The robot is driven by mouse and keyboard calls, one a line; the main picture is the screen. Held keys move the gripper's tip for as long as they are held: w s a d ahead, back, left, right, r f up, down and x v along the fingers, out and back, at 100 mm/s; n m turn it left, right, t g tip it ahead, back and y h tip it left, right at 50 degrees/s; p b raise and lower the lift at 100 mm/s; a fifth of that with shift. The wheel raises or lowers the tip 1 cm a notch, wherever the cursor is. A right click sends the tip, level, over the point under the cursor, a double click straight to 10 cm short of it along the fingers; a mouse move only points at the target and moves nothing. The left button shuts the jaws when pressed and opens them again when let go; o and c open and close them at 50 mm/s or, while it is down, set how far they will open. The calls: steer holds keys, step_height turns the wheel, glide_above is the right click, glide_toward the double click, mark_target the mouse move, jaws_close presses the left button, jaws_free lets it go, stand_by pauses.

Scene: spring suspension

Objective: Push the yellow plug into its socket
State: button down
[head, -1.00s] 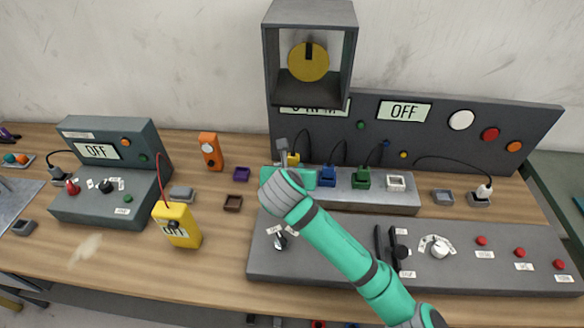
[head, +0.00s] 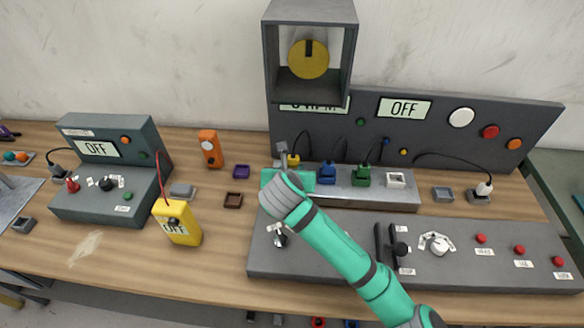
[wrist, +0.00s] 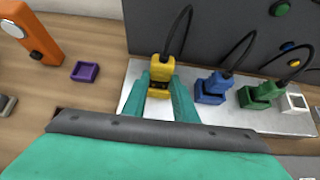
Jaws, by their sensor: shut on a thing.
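The yellow plug (wrist: 162,69) with its black cable stands at the left end of the grey socket block in the wrist view. In the head view only a bit of the yellow plug (head: 293,160) shows behind my gripper. My gripper (wrist: 161,84) is shut on the yellow plug, one teal finger on each side. A dark opening shows at the plug's base, and I cannot tell how deep the plug sits in its socket. The socket block (head: 405,203) also carries a blue plug (head: 327,175) and a green plug (head: 363,176).
A white empty socket (head: 396,180) is at the block's right. A purple socket (head: 241,172) and an orange device (head: 210,149) stand to the left. The control panel (head: 330,262) lies in front, under my arm. The dark back panel (head: 440,150) rises behind.

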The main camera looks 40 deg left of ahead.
steer(key=shift+f, duration=0.85)
steer(key=c, duration=1.3)
jaws_free()
steer(key=shift+c, duration=0.2)
steer(key=shift+d, duration=0.1)
steer(key=v, duration=1.1)
steer(key=shift+a, duration=0.25)
